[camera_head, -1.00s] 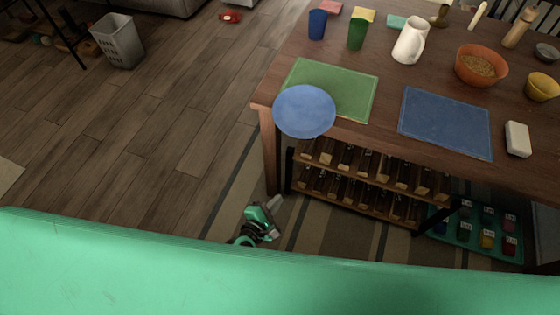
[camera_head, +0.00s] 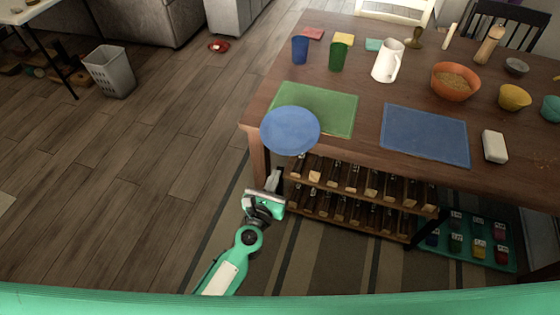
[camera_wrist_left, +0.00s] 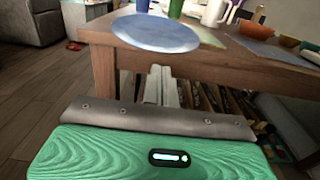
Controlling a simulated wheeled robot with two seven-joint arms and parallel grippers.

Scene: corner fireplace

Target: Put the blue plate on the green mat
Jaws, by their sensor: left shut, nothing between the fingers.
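The blue plate (camera_head: 290,131) lies on the near left corner of the wooden table (camera_head: 345,145). It overlaps the near left part of the green mat (camera_head: 325,106) and juts out past the table's front edge. In the left wrist view the plate (camera_wrist_left: 155,33) shows at the top, above the fingers. My left gripper (camera_head: 276,180) is shut and empty, below and just in front of the plate, and lower than the tabletop. Its fingers also show in the left wrist view (camera_wrist_left: 160,82), apart from the plate. My right gripper is out of view.
A blue mat (camera_head: 425,134) lies to the right, with a white block (camera_head: 494,147) beside it. Blue (camera_head: 300,50) and green (camera_head: 338,56) cups and a white pitcher (camera_head: 388,62) stand behind. A wooden rack (camera_head: 365,195) stands under the table. Open floor lies left.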

